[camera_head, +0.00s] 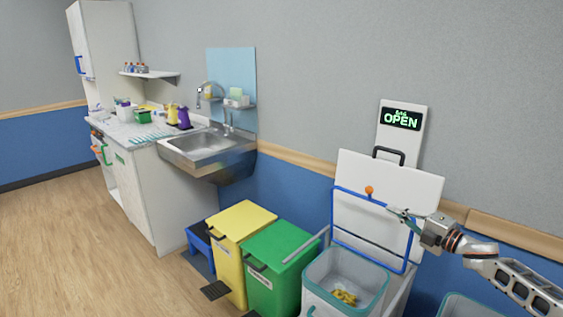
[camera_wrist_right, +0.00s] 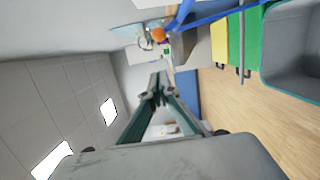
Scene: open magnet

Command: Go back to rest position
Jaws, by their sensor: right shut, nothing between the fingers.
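My right gripper (camera_head: 400,213) is at the right of the head view, in front of the raised white lid panel with a blue frame. Its fingers point left and are shut with nothing between them. The right wrist view shows the fingers (camera_wrist_right: 158,92) meeting at their tips. An orange knob (camera_head: 369,190) on the blue frame is a little left of the fingertips, apart from them. It also shows in the right wrist view (camera_wrist_right: 158,35). My left gripper is not in view.
Below the lid is an open grey bin (camera_head: 318,290) with yellow items (camera_head: 344,297) inside. Green (camera_head: 284,248) and yellow (camera_head: 243,220) lidded bins stand left of it. A sign (camera_head: 401,119) reads OPEN. A sink (camera_head: 205,143) and counter stand further left. The floor at left is clear.

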